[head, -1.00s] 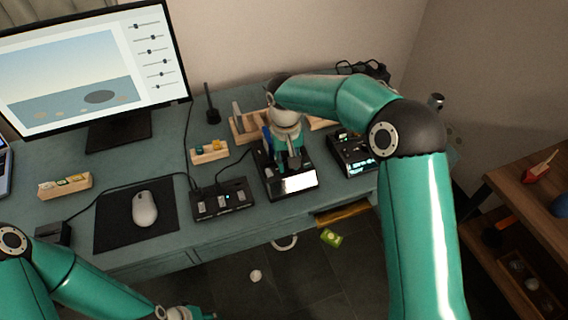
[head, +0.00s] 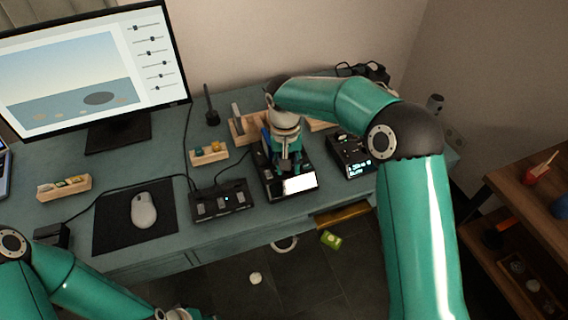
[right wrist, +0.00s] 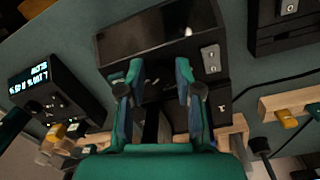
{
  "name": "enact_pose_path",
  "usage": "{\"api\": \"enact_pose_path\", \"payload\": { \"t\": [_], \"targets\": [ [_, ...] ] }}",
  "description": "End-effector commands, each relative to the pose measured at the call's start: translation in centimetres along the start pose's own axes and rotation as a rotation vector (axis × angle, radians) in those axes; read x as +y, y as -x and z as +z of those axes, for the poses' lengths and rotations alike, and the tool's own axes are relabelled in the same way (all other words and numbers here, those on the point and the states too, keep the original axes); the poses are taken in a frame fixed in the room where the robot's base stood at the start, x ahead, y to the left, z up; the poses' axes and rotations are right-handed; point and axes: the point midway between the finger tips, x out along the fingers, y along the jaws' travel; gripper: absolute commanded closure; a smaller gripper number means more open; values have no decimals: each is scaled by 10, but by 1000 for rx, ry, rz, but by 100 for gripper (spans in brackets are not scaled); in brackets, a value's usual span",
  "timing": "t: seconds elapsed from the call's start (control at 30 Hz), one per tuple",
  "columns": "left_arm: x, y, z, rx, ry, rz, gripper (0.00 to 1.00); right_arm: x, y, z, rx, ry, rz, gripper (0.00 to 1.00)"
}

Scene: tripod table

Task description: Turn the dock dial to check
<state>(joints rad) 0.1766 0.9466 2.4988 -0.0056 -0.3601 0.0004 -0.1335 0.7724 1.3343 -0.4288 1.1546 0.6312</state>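The dock appears to be the black device (head: 305,193) near the table's front edge, with a bright white panel in the head view. Its glossy dark top also shows in the right wrist view (right wrist: 150,40), with a grey switch plate at its side. My right gripper (head: 287,168) points down over this device. In the right wrist view its two fingers (right wrist: 158,82) are apart, with no object clearly held between them. I cannot make out the dial; the gripper may hide it. My left gripper (head: 190,314) is at the bottom edge of the head view, mostly cut off.
A black box with a lit text display (head: 352,155) stands right of the dock. A black switch box (head: 222,203) stands left of it, with cables. Wooden holders (head: 209,153) stand behind. A mouse (head: 143,210) lies on a dark mat further left.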

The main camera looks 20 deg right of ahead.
Motion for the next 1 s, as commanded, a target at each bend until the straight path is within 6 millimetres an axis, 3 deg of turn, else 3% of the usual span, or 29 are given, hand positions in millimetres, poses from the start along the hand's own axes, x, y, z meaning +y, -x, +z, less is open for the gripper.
{"api": "enact_pose_path", "payload": {
  "t": [0.3, 0.47, 1.0],
  "targets": [
    [0, 0, 0, 0, 0, 0, 60, 0, 3, -2, 8, 0, -4, 62],
    [0, 1, 0, 0, 0, 0, 60, -1, 14, -3, 11, 0, -5, 62],
    [0, 0, 0, 0, 0, 0, 60, -1, 108, -2, 7, -1, -4, 62]
  ]
}}
